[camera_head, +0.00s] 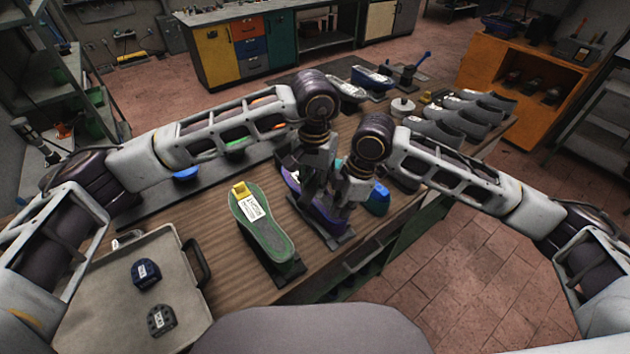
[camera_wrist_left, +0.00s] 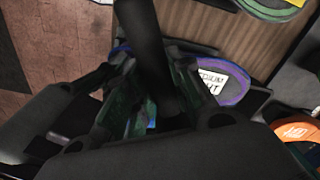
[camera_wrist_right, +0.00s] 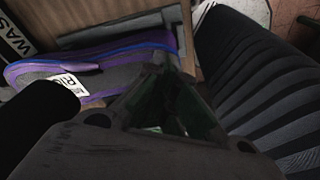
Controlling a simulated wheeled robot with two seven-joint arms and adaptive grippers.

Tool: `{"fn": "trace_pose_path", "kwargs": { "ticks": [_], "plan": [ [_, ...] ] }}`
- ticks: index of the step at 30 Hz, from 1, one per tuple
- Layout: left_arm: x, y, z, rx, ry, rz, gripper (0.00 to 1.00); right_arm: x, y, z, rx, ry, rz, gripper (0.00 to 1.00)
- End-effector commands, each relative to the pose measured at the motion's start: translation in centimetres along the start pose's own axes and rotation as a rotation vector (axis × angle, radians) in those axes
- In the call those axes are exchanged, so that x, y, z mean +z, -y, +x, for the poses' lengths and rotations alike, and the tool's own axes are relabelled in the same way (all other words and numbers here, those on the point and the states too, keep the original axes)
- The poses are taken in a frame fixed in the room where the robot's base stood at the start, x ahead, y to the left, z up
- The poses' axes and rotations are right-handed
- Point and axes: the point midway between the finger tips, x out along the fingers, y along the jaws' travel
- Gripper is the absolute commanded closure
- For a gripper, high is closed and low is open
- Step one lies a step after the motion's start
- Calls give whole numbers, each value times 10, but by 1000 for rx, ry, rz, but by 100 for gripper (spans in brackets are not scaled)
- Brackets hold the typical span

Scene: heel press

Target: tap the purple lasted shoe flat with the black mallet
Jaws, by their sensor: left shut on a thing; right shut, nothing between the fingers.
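The purple lasted shoe (camera_head: 325,219) lies sole up on a dark stand on the bench, partly hidden behind my grippers. Its grey sole with purple rim and white label shows in the left wrist view (camera_wrist_left: 236,93) and the right wrist view (camera_wrist_right: 115,60). My left gripper (camera_head: 312,182) is over the shoe, shut on the black mallet (camera_wrist_left: 150,45); its dark shaft runs up between the fingers, and its head is hard to make out. My right gripper (camera_head: 342,203) is shut and empty, close beside the left one at the shoe. I cannot tell whether it touches the shoe.
A green shoe (camera_head: 262,222) stands sole up on a stand to the left. A blue piece (camera_head: 377,199) is just right of the grippers. A grey tray (camera_head: 103,292) with two dark blocks is front left. Several grey shoes (camera_head: 452,117) fill the back right.

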Motion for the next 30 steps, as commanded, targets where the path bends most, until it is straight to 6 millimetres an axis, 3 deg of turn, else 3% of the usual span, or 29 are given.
{"fn": "trace_pose_path", "kwargs": {
  "ticks": [1, 11, 19, 30],
  "plan": [
    [0, 0, 4, 0, 0, 0, 100, 2, 4, 7, -15, 5, 1, 100],
    [0, 0, 51, 0, 0, 0, 100, 2, 4, 7, -15, 5, 1, 100],
    [1, -2, 45, 3, -1, 4, 100, 1, 4, 7, -15, 4, 1, 100],
    [0, -2, 13, 3, -4, 3, 100, 1, 4, 7, -14, 4, 1, 100]
  ]
}}
